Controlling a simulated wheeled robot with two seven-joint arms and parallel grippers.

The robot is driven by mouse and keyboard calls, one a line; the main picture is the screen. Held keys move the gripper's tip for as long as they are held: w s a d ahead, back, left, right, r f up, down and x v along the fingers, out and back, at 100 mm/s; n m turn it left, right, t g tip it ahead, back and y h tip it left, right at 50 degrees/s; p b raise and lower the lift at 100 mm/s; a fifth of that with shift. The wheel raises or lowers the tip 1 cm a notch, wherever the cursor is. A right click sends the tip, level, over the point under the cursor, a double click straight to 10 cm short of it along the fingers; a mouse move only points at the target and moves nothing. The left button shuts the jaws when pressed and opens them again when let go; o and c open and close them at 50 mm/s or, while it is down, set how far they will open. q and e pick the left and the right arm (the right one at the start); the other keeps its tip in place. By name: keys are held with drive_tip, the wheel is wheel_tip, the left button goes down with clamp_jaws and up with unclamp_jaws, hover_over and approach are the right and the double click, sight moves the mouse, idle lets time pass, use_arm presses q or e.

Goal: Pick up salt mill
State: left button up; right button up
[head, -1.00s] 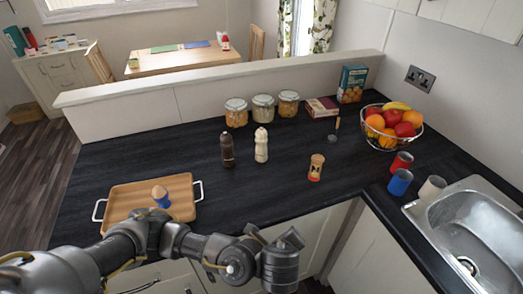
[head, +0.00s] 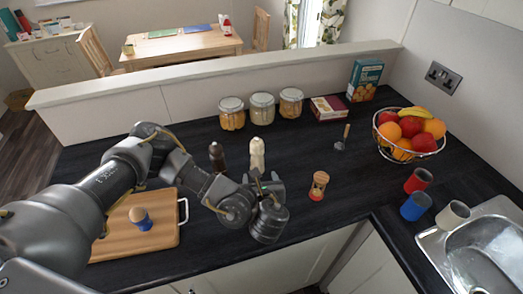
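The cream-white mill (head: 257,150), which I take for the salt mill, stands upright on the dark worktop. A dark brown mill (head: 216,155) stands just left of it. My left gripper (head: 264,180) is in front of the cream mill and hides its lower part. Its two fingers look spread apart with nothing between them, pointing toward the mill. I cannot tell whether they touch it. My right gripper is out of view.
A sand timer (head: 318,186) stands right of my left gripper. Several jars (head: 262,108) stand behind the mills. A fruit bowl (head: 408,136), cups (head: 416,206) and sink (head: 480,252) are right.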

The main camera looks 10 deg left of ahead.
sight(258, 166)
use_arm(q)
drive_tip(key=shift+w, duration=0.3)
drive_tip(key=shift+a, duration=0.1)
drive_tip(key=shift+w+a+f+p, duration=0.1)
drive_tip(key=shift+w+a+p, duration=0.4)
drive_tip(key=shift+w, duration=0.2)
drive_tip(key=x, duration=0.2)
drive_tip(key=shift+w+f, duration=0.2)
drive_tip(key=shift+w+f+p, duration=0.2)
drive_tip(key=shift+w+p, duration=0.1)
drive_tip(key=shift+w, duration=0.15)
drive_tip(key=shift+w+a+p, duration=0.1)
drive_tip(key=shift+w+p, duration=0.05)
drive_tip(key=shift+p, duration=0.15)
drive_tip(key=p+x, duration=0.1)
drive_tip(key=x, duration=0.2)
drive_tip(key=shift+w+f+p, duration=0.15)
drive_tip(key=shift+f+p, duration=0.05)
drive_tip(key=shift+p, duration=0.1)
drive_tip(key=shift+w+a+f, duration=0.25)
drive_tip(key=shift+w+f, duration=0.05)
drive_tip(key=shift+w, duration=0.25)
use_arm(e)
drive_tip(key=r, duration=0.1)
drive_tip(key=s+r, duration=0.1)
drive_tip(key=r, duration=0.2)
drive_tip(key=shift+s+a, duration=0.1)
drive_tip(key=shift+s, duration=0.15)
use_arm(q)
drive_tip(key=shift+c, duration=0.5)
